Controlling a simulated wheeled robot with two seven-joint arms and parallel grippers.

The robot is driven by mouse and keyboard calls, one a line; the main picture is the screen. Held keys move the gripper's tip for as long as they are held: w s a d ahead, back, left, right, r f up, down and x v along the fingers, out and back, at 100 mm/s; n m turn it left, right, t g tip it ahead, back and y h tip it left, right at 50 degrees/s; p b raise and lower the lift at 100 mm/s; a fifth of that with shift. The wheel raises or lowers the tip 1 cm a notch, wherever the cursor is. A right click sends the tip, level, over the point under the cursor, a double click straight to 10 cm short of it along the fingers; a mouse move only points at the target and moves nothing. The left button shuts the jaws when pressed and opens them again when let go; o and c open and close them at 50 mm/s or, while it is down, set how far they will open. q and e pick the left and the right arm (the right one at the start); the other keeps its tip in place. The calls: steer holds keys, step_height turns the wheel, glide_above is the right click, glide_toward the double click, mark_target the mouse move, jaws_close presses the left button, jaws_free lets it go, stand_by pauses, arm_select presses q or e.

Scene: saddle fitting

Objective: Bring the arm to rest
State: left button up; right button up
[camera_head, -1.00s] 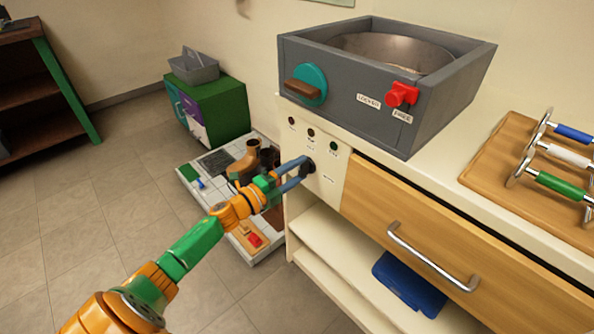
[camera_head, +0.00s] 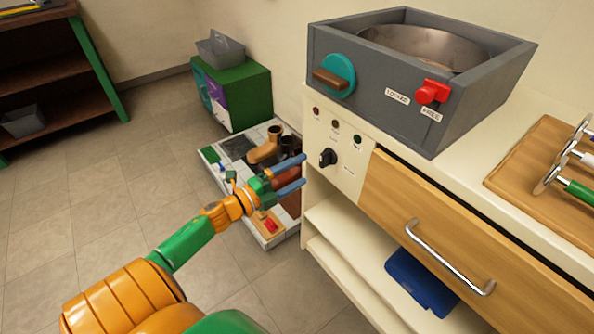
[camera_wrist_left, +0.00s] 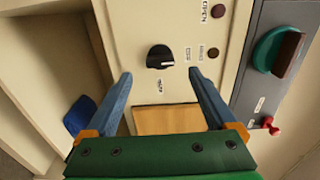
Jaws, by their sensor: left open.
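My left arm reaches in from the lower left in the head view. Its gripper (camera_head: 303,171) is open and empty, in front of the cream control panel (camera_head: 340,165). A black knob (camera_head: 327,157) sits on that panel, apart from the blue fingers. In the left wrist view the gripper (camera_wrist_left: 160,75) has its fingers spread, with the black knob (camera_wrist_left: 160,57) showing beyond them, between the two tips. My right gripper is in neither view.
A grey box (camera_head: 400,110) with a metal bowl, teal dial and red knob stands on the counter. A wooden drawer (camera_head: 470,235) has a metal handle. A blue item (camera_head: 420,282) lies on the shelf below. A tiled board (camera_head: 210,155) with several objects lies on the floor behind my gripper.

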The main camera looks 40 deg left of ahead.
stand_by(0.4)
arm_select(q)
steer(key=s+f+n+g+y, duration=0.3)
steer(key=s+f+n, duration=0.25)
steer(key=f, duration=0.65)
steer(key=s+f+n+g+y, duration=0.3)
steer(key=s+f+n, duration=0.25)
steer(key=f, duration=0.65)
steer(key=s+d+f+n+g, duration=0.3)
steer(key=s+f+n+g, duration=0.1)
steer(key=s+f, duration=0.5)
steer(key=s+d+f+n+g+h+p, duration=0.1)
steer(key=s+d+f+n+g, duration=0.15)
steer(key=s+d, duration=0.4)
steer(key=s+d+f+n+g+p, duration=0.1)
steer(key=s+d+f+g, duration=0.2)
steer(key=s, duration=0.7)
step_height(320, 180, up, 18)
steer(key=p, duration=1.6)
steer(key=shift+w+f+g, duration=0.25)
steer(key=shift+g, duration=0.2)
